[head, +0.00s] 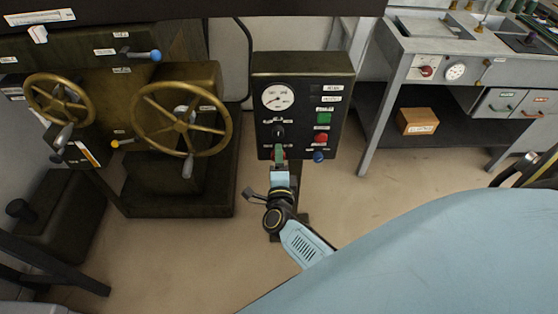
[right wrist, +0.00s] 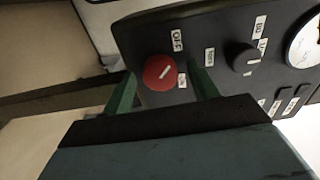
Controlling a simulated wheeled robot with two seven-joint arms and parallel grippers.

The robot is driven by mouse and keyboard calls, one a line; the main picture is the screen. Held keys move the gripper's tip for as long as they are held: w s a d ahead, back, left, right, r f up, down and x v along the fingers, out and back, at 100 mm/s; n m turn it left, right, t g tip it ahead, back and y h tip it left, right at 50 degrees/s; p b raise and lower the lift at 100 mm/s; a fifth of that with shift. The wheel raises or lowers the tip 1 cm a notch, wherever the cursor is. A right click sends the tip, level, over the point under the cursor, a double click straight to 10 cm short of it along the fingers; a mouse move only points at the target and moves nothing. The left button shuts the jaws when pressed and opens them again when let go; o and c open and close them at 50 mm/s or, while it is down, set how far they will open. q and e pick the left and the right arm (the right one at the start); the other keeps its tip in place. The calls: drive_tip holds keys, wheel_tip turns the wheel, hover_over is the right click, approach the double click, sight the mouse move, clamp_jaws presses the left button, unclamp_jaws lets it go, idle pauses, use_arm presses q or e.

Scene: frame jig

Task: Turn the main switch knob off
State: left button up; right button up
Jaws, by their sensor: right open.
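The main switch knob (right wrist: 160,72) is red with a white pointer line and sits near the edge of the black control panel (right wrist: 215,30). In the right wrist view its line slants up and to the right, between the OFF label (right wrist: 177,40) and a smaller label I cannot read. My right gripper (right wrist: 163,88) is open, with one green finger to each side of the knob; I cannot tell whether they touch it. In the head view my right gripper (head: 279,154) is at the panel's lower left and mostly hides the knob. My left gripper is not in view.
The panel also carries a black knob (head: 278,132), a gauge (head: 278,97), a green button (head: 323,118), a red button (head: 321,139) and a blue knob (head: 318,157). Brass handwheels (head: 150,125) stand to the left, a grey workbench (head: 450,45) to the right.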

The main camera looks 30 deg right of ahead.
drive_tip(key=shift+s, duration=0.1)
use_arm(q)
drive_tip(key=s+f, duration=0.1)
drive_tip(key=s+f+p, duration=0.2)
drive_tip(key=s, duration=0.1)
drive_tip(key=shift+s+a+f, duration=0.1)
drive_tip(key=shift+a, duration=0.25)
use_arm(e)
drive_tip(key=v, duration=1.3)
drive_tip(key=shift+a, duration=0.15)
drive_tip(key=shift+r, duration=0.1)
